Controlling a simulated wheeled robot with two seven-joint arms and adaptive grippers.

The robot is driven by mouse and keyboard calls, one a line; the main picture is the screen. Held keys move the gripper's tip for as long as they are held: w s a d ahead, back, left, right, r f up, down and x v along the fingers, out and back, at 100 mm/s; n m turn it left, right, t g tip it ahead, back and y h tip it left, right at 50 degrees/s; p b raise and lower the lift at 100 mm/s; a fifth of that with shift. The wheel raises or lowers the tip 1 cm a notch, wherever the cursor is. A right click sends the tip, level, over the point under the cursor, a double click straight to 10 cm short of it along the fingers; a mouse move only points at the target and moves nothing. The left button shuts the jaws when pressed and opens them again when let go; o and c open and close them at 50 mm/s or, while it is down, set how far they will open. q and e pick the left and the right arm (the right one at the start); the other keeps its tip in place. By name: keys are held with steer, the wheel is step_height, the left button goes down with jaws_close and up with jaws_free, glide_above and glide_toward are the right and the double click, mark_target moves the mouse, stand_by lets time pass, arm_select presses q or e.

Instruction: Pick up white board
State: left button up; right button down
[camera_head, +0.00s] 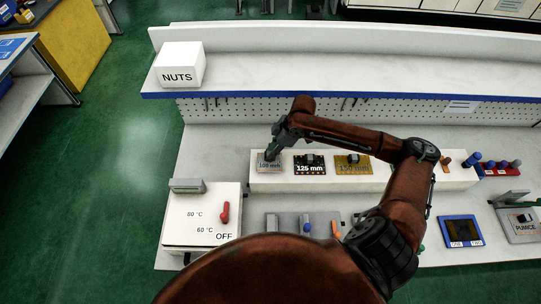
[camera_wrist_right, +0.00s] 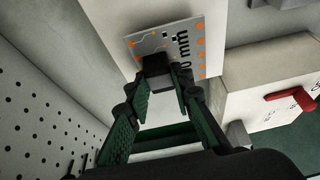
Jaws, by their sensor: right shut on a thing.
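The white board (camera_head: 266,168), marked 100 mm, is at the left end of a long white block (camera_head: 225,180). My right gripper (camera_head: 272,154) is over it from above. In the right wrist view the white board (camera_wrist_right: 200,45) shows orange dots and a dark raised part (camera_wrist_right: 155,64). The fingertips of my right gripper (camera_wrist_right: 163,82) are shut on that dark part. The fingers partly cover the board in both views. I cannot tell whether the board is clear of the block. My left gripper is not in view.
A dark 125 mm board (camera_head: 309,164) and a yellow board (camera_head: 352,165) lie to the right on the same block. A white box with a red lever (camera_head: 225,212) stands front left. A pegboard (camera_head: 350,108) and shelf rise behind. A NUTS box (camera_head: 180,65) sits on the shelf.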

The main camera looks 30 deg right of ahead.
steer(key=s+d+r+p, duration=0.1)
steer(key=s+d+r, duration=0.1)
steer(key=s+r, duration=0.3)
steer(key=s+d+r+p, duration=0.2)
steer(key=s+d+r, duration=0.1)
steer(key=s+r, duration=0.3)
steer(key=shift+s+d, duration=0.25)
steer(key=shift+s, duration=0.65)
